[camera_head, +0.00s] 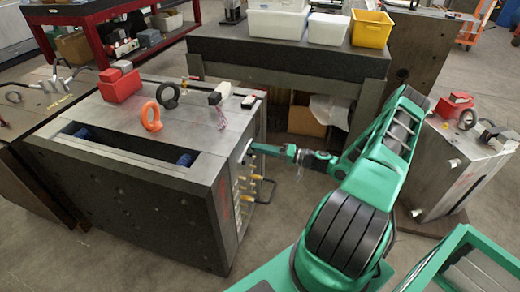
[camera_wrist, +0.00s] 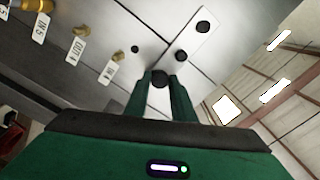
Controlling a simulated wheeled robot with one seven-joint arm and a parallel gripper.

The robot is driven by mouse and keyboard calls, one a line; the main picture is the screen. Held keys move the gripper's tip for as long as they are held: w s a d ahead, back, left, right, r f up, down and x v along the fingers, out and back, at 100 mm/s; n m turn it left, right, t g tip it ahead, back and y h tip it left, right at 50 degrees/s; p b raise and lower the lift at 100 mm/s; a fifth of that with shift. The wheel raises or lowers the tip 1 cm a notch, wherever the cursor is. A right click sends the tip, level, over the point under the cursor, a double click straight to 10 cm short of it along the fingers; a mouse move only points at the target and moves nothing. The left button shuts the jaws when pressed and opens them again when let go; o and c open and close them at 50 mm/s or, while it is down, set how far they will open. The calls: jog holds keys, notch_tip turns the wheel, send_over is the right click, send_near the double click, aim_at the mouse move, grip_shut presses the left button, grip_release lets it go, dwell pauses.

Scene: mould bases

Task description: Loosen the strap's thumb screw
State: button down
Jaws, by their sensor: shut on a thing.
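The dark thumb screw (camera_wrist: 160,77) sits at the lower end of the light metal strap (camera_wrist: 192,42) in the wrist view. Two more dark round spots show further up the strap. My gripper (camera_wrist: 161,84) is shut on the thumb screw, one green finger on each side of it; the fingertips hide part of the screw. In the head view my gripper (camera_head: 252,149) reaches from the right to the side face of the large grey mould base (camera_head: 125,205), near its upper edge. The strap and screw are too small to make out there.
Brass fittings with white tags (camera_wrist: 75,50) lie left of my fingers in the wrist view. A dark handle (camera_head: 268,190) juts from the same face. An orange eyebolt (camera_head: 152,117) and red block (camera_head: 119,85) stand on top. Another mould base (camera_head: 455,165) stands right.

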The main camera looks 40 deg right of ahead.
jog(key=shift+f, duration=0.15)
jog(key=c, duration=1.6)
grip_release()
jog(key=shift+o, duration=0.6)
jog(key=v, duration=1)
jog(key=shift+s+d, duration=0.25)
jog(key=shift+d, duration=0.05)
